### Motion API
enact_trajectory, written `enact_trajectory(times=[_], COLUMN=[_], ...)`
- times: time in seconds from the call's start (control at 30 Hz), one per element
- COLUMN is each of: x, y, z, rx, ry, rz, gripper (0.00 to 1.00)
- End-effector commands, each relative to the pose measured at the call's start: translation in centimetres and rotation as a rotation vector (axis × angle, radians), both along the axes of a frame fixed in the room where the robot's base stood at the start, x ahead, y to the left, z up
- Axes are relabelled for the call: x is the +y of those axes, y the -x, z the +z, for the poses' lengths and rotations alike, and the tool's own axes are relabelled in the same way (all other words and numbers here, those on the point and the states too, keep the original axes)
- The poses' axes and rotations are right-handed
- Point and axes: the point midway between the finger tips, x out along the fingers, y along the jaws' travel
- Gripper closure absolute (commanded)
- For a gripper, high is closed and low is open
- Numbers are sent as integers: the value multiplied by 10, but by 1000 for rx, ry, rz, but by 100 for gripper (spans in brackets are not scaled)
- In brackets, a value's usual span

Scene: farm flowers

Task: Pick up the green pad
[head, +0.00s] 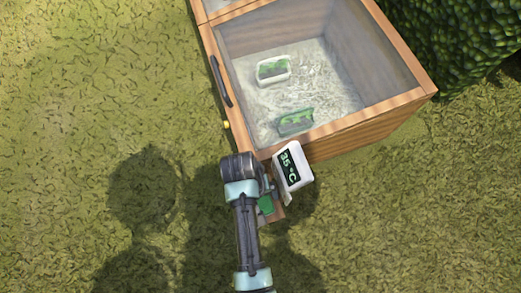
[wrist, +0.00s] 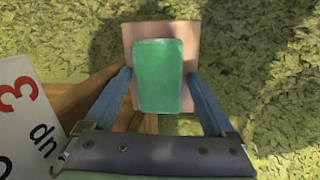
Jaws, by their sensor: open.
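The green pad (wrist: 159,76) is a flat rectangle with rounded corners. In the wrist view it lies over a pinkish-brown wooden piece (wrist: 133,32) that is a little larger. My gripper (wrist: 158,73) is open, with one blue finger on each side of the pad and small gaps at the sides. I cannot tell how far the fingertips reach down beside it. In the head view the pad (head: 266,205) shows just right of my arm's end, partly hidden by it, beside the box's near corner.
A wooden box (head: 345,130) stands on the grass, with pale shredded bedding and two small green-filled containers (head: 273,70) (head: 295,122) inside. A white display (head: 292,167) reading 35 °C sits at its near corner, close to my gripper. Open grass (head: 80,90) lies left; a hedge (head: 450,40) stands at upper right.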

Motion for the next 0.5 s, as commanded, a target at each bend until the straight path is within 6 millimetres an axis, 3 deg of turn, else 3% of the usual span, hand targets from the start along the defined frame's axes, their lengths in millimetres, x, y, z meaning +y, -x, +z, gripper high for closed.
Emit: enact_trajectory(times=[0.27, 0.5], x=[0, 0], y=[0, 0], z=[-1, -1], rx=[0, 0], ry=[0, 0], rz=[0, 0], gripper=[11, 52])
